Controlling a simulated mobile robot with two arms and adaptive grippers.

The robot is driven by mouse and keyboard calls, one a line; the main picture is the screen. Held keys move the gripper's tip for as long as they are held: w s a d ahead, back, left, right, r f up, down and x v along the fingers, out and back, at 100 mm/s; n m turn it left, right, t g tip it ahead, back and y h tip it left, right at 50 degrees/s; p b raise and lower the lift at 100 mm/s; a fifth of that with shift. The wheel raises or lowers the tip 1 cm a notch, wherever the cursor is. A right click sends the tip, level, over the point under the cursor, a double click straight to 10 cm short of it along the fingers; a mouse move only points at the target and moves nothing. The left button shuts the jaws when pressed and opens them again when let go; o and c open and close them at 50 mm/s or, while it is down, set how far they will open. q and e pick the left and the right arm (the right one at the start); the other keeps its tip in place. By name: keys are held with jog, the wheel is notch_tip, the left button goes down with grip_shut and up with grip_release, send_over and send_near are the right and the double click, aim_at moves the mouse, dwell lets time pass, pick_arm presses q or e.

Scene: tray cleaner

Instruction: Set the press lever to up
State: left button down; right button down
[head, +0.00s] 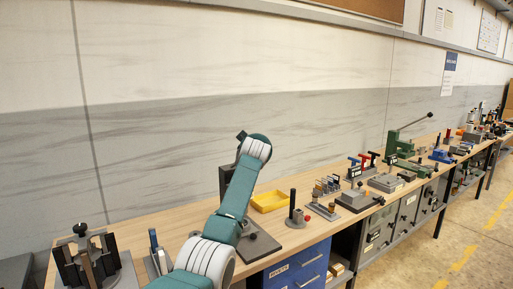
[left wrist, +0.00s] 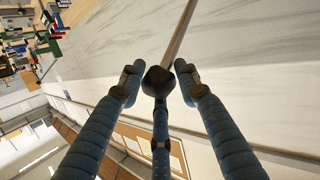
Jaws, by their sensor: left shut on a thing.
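My left gripper (left wrist: 160,90) has its jointed blue-grey fingers around a dark faceted knob (left wrist: 158,80) in the left wrist view. A thin brownish lever rod (left wrist: 180,32) runs from the knob to the top edge; its far end is out of view. In the head view my teal arm reaches up in front of a dark upright stand (head: 225,184) with a flat base plate (head: 261,245). The fingers and knob are hidden there, so how the rod joins the stand cannot be seen. A green press (head: 404,148) with a raised lever (head: 412,123) stands farther right, apart from my arm. My right gripper is not in view.
A yellow tray (head: 270,202) and a small post fixture (head: 294,210) stand right of the stand. A dark clamp-like fixture (head: 86,262) is at the near left. Several fixtures line the wooden bench beyond. The wall (head: 170,140) rises close behind; air above the bench is clear.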

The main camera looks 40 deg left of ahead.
pick_arm(q)
jog(key=shift+r, duration=0.9)
jog(key=c, duration=1.4)
grip_release()
jog(key=shift+w, duration=0.1)
jog(key=shift+c, duration=0.2)
jog(key=shift+o, duration=0.8)
jog(key=shift+w+a+f, duration=0.1)
jog(key=shift+w+f, duration=0.2)
jog(key=shift+f, duration=0.05)
jog(key=shift+w+a+f, duration=0.15)
jog(key=shift+w+f, duration=0.05)
jog(key=shift+f, duration=0.15)
jog(key=shift+s, duration=0.1)
jog(key=shift+s+d+r, duration=0.15)
jog(key=shift+s+d, duration=0.2)
jog(key=shift+s, duration=0.15)
jog(key=v, duration=1)
jog(key=shift+s+d, duration=0.15)
jog(key=shift+s, duration=0.1)
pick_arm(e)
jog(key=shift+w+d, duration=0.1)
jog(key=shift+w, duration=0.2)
